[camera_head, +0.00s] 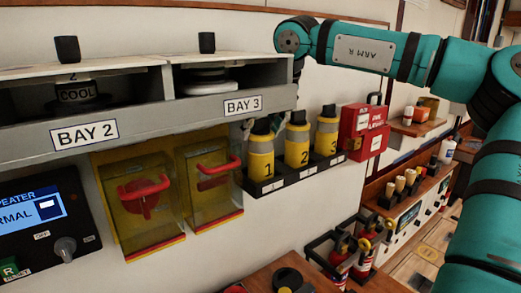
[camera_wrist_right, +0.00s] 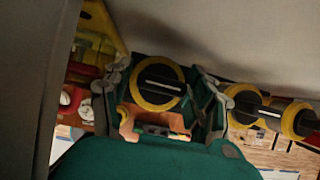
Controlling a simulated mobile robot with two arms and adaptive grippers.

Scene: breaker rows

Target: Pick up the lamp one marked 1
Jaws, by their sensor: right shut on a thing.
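Lamp one (camera_head: 261,162) is a yellow lamp with a black cap and a black "1". It stands upright in the left end of a dark wall rack (camera_head: 268,187) in the head view. In the right wrist view lamp one (camera_wrist_right: 158,72) shows end-on as a yellow ring with a black centre. My right gripper (camera_wrist_right: 160,88) has its fingers on both sides of it and is shut on it. In the head view the bay shelf hides most of this gripper. My left gripper is not in view.
Lamp two (camera_head: 297,145) and lamp three (camera_head: 327,135) stand close beside lamp one. The Bay 3 shelf (camera_head: 270,100) overhangs on the left. A yellow see-through cover (camera_head: 210,205) is just left of the rack. A red box (camera_head: 364,130) hangs to the right.

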